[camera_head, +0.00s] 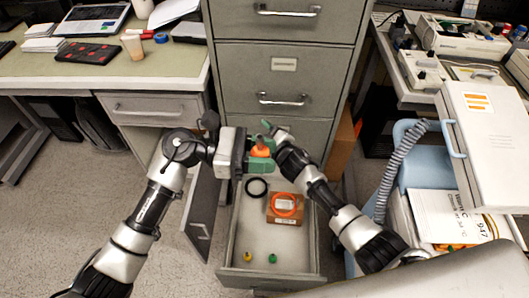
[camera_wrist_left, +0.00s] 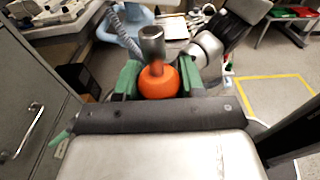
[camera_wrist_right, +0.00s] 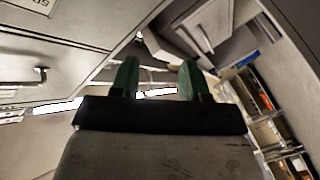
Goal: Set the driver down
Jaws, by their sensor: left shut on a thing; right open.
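The driver, with an orange rounded handle (camera_wrist_left: 158,83) and a grey metal cylinder on top, is between the green fingers of my left gripper (camera_wrist_left: 155,80), which is shut on it. In the head view, the orange of the driver (camera_head: 260,151) shows at my left gripper (camera_head: 258,160), held above the back of the open drawer (camera_head: 240,243). My right gripper (camera_head: 277,131) is just behind it, near the cabinet front. In the right wrist view, the right gripper (camera_wrist_right: 158,80) has its green fingers apart with nothing between them.
The drawer holds a black ring (camera_head: 256,187), a small brown box (camera_head: 285,218) with an orange ring (camera_head: 286,204), and small yellow (camera_head: 247,257) and green (camera_head: 272,258) pieces. A desk stands left; a blue cart (camera_head: 410,178) stands right.

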